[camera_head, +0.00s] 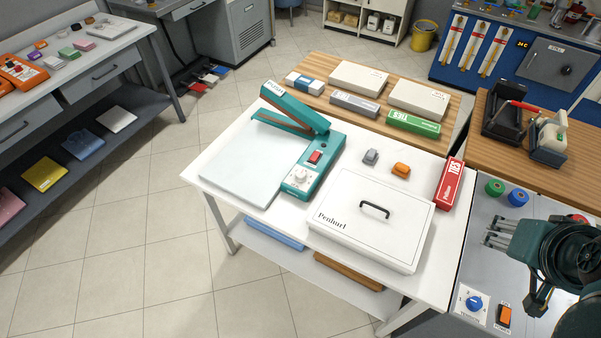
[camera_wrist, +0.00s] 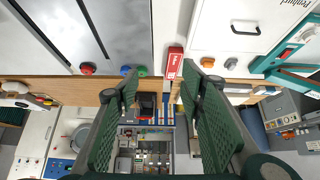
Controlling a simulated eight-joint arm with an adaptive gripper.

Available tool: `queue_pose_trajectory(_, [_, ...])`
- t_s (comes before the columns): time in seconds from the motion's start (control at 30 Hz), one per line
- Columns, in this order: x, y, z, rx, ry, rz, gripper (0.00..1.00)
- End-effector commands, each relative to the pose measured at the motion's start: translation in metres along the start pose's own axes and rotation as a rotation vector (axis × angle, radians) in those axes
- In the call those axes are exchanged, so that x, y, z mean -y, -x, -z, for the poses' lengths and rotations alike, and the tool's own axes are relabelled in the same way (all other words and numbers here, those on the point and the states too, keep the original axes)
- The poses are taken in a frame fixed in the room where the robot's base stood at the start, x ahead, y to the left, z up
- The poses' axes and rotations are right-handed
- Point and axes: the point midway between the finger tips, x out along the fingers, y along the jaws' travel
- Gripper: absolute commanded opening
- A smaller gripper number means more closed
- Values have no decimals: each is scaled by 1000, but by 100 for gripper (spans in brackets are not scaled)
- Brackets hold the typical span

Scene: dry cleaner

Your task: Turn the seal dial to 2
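The teal heat sealer (camera_head: 318,168) stands on the white table with its arm raised over a pale work plate. Its seal dial (camera_head: 300,175) is a white round knob on the front of the teal body, in front of a red rocker switch (camera_head: 315,157). The dial's setting is too small to read. In the wrist view, part of the sealer (camera_wrist: 285,72) shows at the upper right. My gripper (camera_head: 492,236) is over the grey counter at the right, well away from the dial. In the wrist view, its fingers (camera_wrist: 160,84) are spread apart with nothing between them.
A white lidded box (camera_head: 345,222) with a black handle and a red carton (camera_head: 450,184) lie between my gripper and the sealer. Small grey (camera_head: 371,156) and orange (camera_head: 400,169) items sit behind the box. A blue knob (camera_head: 474,303) is on the counter.

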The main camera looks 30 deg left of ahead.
Motion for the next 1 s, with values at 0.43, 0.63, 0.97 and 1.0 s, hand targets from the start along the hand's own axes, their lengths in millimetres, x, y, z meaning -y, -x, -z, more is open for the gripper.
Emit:
queue_pose_trajectory(0.43, [24,-6,24,41,34,31,39])
queue_pose_trajectory(0.63, [48,-15,45,80,65,57,39])
queue_pose_trajectory(0.97, [92,-33,74,146,118,95,39])
queue_pose_trajectory(1.0, [98,-35,77,154,124,99,39])
